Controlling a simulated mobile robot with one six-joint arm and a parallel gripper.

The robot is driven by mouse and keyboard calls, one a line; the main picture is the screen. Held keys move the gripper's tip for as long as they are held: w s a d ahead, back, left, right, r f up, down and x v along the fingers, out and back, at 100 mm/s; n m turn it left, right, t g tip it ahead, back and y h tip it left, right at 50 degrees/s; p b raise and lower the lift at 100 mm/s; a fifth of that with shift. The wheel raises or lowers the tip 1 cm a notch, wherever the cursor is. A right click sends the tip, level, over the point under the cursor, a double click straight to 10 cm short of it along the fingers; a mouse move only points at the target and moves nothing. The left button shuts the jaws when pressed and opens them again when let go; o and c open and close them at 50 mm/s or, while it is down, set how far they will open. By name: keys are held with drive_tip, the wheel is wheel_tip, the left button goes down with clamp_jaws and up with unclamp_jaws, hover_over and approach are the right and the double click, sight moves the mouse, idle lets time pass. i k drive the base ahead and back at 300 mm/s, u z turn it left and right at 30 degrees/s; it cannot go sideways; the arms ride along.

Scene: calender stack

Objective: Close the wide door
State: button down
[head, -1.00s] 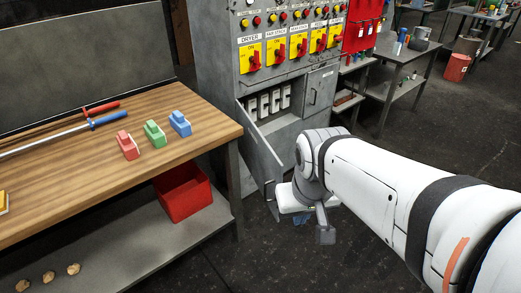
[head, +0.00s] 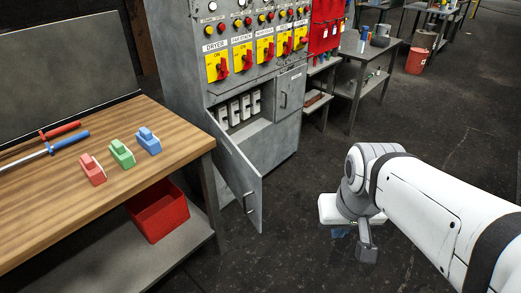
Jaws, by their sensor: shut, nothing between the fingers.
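The wide door (head: 236,172) is a grey metal panel low on the grey control cabinet (head: 180,75). It stands open, swung out from its left side toward me, with a dark handle (head: 248,203) near its free edge. White switch units (head: 240,108) show in the opening behind it. My gripper (head: 341,232) is at the end of the white arm, over the floor to the right of the door and apart from it. It points down and is mostly hidden by my wrist. It is shut and empty.
A narrow door (head: 291,90) on the cabinet's right is shut. A wooden workbench (head: 100,190) with colored blocks stands left, close to the open door. A red bin (head: 158,212) sits on its lower shelf. Dark floor right of the door is clear apart from my arm.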

sight(244, 181)
drive_tip(key=u, duration=0.05)
drive_tip(key=i, duration=1)
drive_tip(key=z, duration=0.05)
